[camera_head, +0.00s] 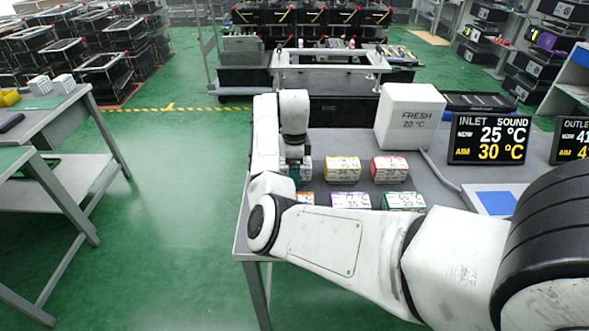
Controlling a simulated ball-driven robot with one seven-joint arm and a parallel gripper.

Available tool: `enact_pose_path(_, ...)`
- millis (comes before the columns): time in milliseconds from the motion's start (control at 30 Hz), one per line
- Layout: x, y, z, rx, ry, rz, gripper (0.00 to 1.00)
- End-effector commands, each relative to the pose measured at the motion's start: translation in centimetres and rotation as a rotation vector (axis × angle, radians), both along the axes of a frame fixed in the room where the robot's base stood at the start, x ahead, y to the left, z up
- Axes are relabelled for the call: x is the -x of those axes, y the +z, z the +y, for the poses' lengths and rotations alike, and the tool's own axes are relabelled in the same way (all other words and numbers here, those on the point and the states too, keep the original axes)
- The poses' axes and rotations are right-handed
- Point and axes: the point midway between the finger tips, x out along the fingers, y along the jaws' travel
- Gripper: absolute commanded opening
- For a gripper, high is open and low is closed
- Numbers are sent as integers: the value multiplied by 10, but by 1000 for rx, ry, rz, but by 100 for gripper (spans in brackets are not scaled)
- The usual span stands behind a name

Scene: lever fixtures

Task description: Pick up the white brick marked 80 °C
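Several small white bricks with coloured edges and printed labels stand in two rows on the grey table (440,150). The back row has a yellow-edged brick (343,168), a red-edged brick (390,169) and a partly hidden teal-edged one (306,170). The front row has an orange-edged brick (306,197), a purple-edged brick (350,200) and a green-edged brick (404,200). The labels are too small to tell which reads 80 °C. My gripper (297,161) points down at the teal-edged brick; my arm largely hides its fingers, and whether it grips cannot be told.
A white box (409,116) marked FRESH 20 °C stands behind the bricks. A display (488,138) reads INLET 25 °C, AIM 30 °C. A blue-topped panel (496,202) lies to the right. Another table (45,115) stands at left, with open green floor between.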

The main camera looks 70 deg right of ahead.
Motion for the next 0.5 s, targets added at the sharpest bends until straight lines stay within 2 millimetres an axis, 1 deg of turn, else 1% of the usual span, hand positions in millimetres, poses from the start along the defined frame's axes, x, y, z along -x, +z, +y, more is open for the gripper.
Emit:
enact_pose_path(133,0,0,0,0,0,0,89)
enact_pose_path(500,0,0,0,0,0,0,54)
